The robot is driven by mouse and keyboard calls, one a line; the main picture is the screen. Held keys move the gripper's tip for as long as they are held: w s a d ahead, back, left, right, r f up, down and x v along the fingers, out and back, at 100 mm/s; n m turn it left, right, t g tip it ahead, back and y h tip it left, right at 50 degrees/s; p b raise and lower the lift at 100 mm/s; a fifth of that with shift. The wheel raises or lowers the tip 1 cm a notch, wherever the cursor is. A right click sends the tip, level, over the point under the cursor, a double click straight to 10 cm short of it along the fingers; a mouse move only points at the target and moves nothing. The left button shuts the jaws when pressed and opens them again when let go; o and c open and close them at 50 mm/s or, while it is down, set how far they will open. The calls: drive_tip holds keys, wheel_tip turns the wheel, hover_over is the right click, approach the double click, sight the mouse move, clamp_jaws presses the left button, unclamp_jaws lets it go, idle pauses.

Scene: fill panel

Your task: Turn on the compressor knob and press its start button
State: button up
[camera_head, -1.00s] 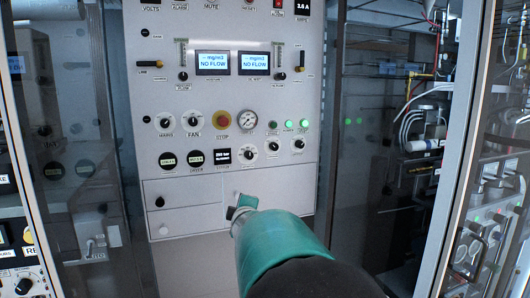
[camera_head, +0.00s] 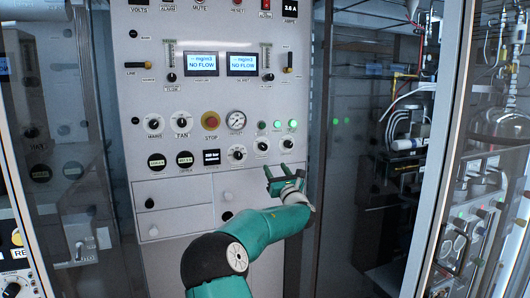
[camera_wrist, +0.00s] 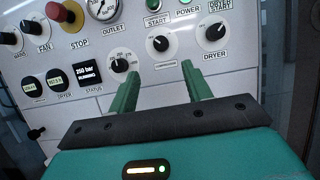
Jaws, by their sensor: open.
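The compressor knob (camera_head: 262,145) is a black knob on a white round dial at the panel's right. It shows larger in the wrist view (camera_wrist: 161,44), above the "COMPRESSOR" label. The green start button (camera_head: 262,125) is just above it, and is cut by the top edge in the wrist view (camera_wrist: 153,5). My gripper (camera_head: 281,172) is open and empty, below the knobs in the head view. In the wrist view its two green fingers (camera_wrist: 160,71) point up at the panel, either side of the compressor knob and lower. I see no contact with the knob.
The dryer knob (camera_head: 287,144) is right of the compressor knob. A numbered selector knob (camera_head: 237,153) is lower left. A red stop button (camera_head: 210,121) and gauge (camera_head: 236,120) are farther left. Drawers (camera_head: 175,222) lie below. Glass-fronted cabinets flank the panel.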

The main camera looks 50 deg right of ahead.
sight(264, 149)
drive_tip(key=x, duration=1.1)
drive_tip(key=shift+w+d, duration=0.2)
drive_tip(key=shift+w, duration=0.1)
drive_tip(key=c, duration=1)
